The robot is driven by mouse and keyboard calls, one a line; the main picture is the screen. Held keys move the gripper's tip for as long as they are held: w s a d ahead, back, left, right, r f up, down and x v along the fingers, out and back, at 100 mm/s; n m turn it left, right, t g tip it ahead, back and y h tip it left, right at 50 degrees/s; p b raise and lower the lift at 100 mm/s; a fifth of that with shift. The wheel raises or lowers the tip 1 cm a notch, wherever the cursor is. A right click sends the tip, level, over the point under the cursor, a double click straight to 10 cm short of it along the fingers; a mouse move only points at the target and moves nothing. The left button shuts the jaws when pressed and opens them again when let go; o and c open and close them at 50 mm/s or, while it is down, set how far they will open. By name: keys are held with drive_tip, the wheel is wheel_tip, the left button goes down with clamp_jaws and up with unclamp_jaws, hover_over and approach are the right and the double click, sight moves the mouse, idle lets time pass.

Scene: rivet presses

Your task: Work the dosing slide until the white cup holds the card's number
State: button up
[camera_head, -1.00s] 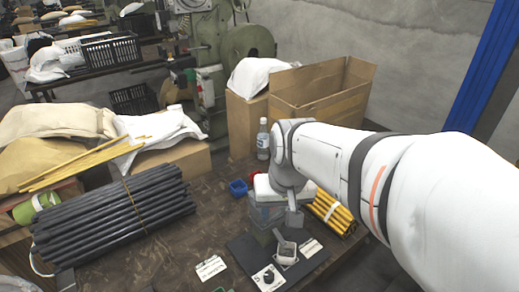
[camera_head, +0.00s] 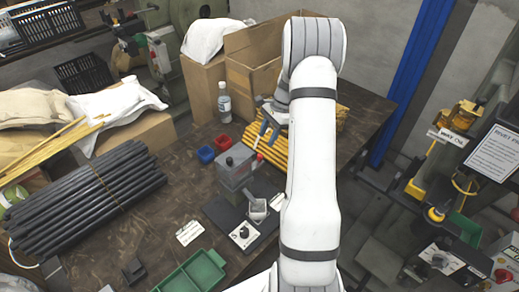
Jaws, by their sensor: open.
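The dosing device is a grey box-shaped hopper (camera_head: 235,163) standing on a dark base plate (camera_head: 222,212). A small pale cup (camera_head: 257,208) sits on the plate in front of the hopper; its contents cannot be made out. A dark round knob on a white label (camera_head: 243,233) is at the plate's near end. A white card (camera_head: 190,232) lies on the table left of the plate; its print is too small to read. My gripper (camera_head: 264,134) is open and empty, behind and right of the hopper. A thin part with a reddish end (camera_head: 258,159) shows between them; I cannot tell whether it is the slide.
Yellow rods (camera_head: 280,150) lie right of the hopper, partly behind my arm. Blue (camera_head: 206,154) and red (camera_head: 223,142) bins and a bottle (camera_head: 224,104) stand behind. A green tray (camera_head: 192,274) is at the near edge, black rods (camera_head: 80,200) at left.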

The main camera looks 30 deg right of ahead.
sight(260, 155)
drive_tip(key=x, duration=0.4)
drive_tip(key=p+x, duration=0.1)
drive_tip(key=x, duration=0.3)
drive_tip(key=shift+w+d+f+p, duration=0.1)
drive_tip(key=shift+d+f+p, duration=0.1)
drive_tip(key=shift+p, duration=0.1)
drive_tip(key=shift+c, duration=0.4)
clamp_jaws()
